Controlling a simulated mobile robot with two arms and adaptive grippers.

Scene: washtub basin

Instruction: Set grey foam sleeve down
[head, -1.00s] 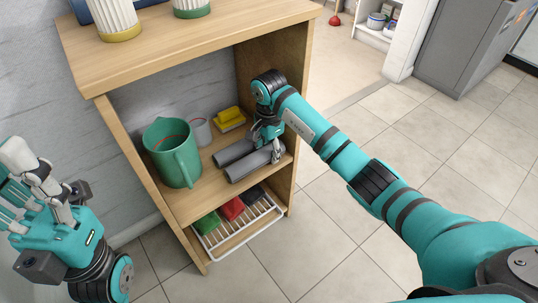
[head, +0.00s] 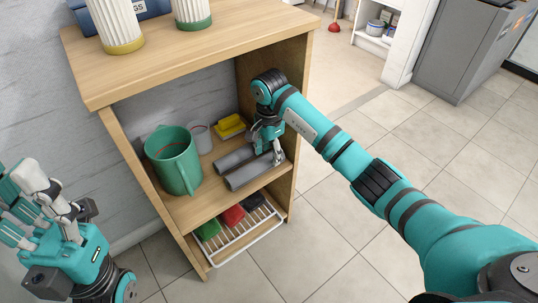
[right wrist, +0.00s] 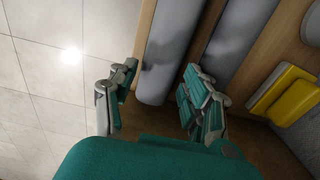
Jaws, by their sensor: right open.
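Two grey foam sleeves lie side by side on the middle shelf, the rear sleeve (head: 231,158) and the front sleeve (head: 246,176). My right gripper (head: 271,152) is at their right ends, inside the cabinet. In the right wrist view its fingers (right wrist: 158,90) stand apart, one on each side of the front sleeve (right wrist: 167,50), with a visible gap to the left finger. The rear sleeve (right wrist: 238,45) lies outside the right finger.
A green mug (head: 174,165), a light cup (head: 200,137) and a yellow sponge (head: 230,124) share the shelf (head: 196,211). A wire rack (head: 245,240) with coloured cloths sits below. The cabinet's right wall is close to my right arm. Floor to the right is clear.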

